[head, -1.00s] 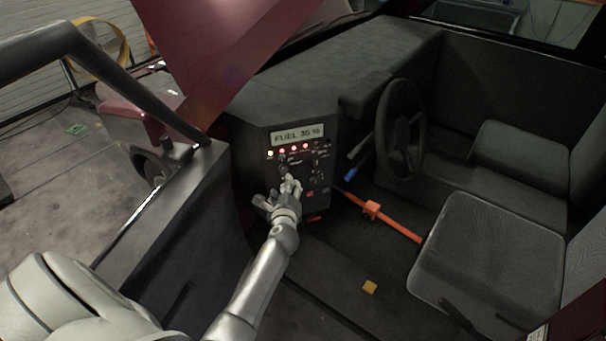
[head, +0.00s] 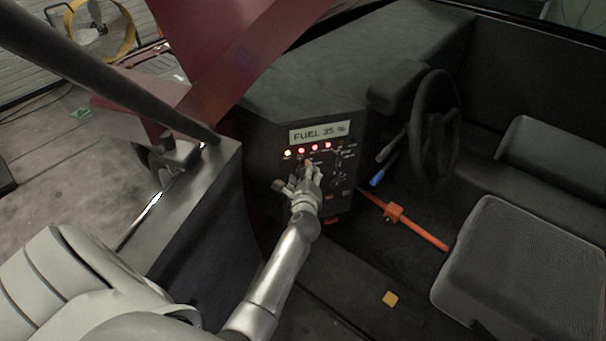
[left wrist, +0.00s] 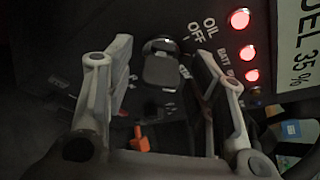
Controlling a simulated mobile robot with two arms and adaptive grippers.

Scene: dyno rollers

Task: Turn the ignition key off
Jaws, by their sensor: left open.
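The ignition key (left wrist: 160,68) shows in the left wrist view as a dark, flat-topped piece on the black panel, beside the OFF label. My left gripper (head: 308,174) is at the panel below the row of lights. In the left wrist view my left gripper (left wrist: 158,60) is open, with one finger on each side of the key. A gap shows beside the key, and I cannot tell whether either finger touches it. In the head view the gripper hides the key. My right gripper is not in view.
The control panel (head: 331,206) carries a fuel display (head: 319,132) reading 35 % and several lit lamps. To the right are a steering wheel (head: 436,130), an orange bar (head: 420,232) and a seat (head: 520,265). A dark side wall (head: 185,205) stands left of my arm.

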